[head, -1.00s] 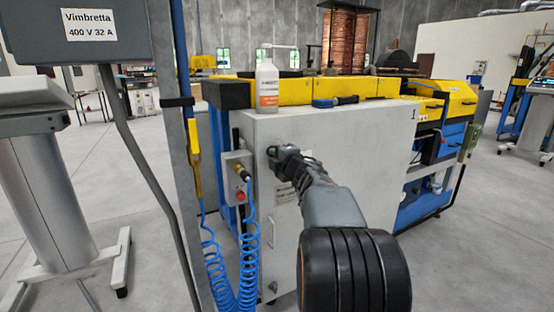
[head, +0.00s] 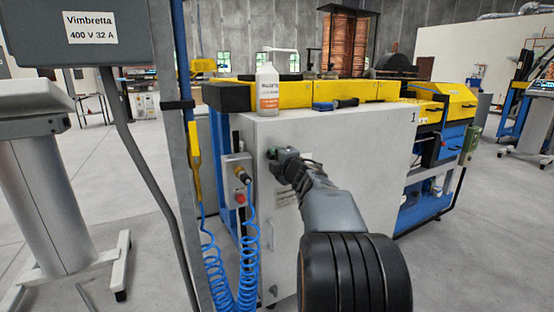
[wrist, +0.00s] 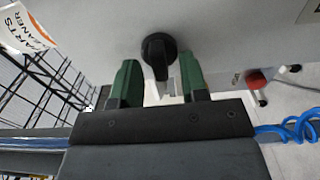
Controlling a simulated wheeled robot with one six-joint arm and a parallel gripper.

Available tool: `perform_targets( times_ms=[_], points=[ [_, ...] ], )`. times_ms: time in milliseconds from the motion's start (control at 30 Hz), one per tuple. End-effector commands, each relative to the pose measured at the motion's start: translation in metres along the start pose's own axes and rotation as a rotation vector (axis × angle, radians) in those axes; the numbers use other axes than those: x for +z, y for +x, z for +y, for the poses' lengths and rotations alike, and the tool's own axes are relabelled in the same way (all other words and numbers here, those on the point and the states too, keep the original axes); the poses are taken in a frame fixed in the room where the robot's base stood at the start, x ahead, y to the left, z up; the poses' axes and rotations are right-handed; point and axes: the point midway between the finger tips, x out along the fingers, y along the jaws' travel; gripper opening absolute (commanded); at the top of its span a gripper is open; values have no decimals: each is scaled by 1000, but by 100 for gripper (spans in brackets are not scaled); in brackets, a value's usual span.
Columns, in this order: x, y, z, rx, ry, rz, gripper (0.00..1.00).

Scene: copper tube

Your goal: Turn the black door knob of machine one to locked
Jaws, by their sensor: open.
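The black door knob (wrist: 159,50) sits on the light grey cabinet door of machine one (head: 350,165), which bears a "1". In the wrist view the knob's grip bar points down the picture, between my two fingers. My gripper (wrist: 160,82) is open, with one green fingertip on each side of the knob's lower part. I cannot tell whether either finger touches it. In the head view my gripper (head: 272,154) reaches the upper left of the door and hides most of the knob. Any lock markings are not readable.
A control box (head: 238,178) with a red button and coiled blue hoses (head: 218,265) is just left of the door. A grey post stands further left.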

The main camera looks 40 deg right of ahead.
Motion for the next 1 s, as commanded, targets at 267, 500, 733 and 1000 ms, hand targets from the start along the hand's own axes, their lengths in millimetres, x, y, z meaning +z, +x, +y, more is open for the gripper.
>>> perform_targets(
  times_ms=[267,500,733,1000],
  points=[
    [1,-10,1,-1,0,-2,40],
    [1,-54,3,1,-1,-4,40],
    [1,-100,2,1,0,-4,40],
    [0,-131,1,1,0,-1,40]
  ],
)
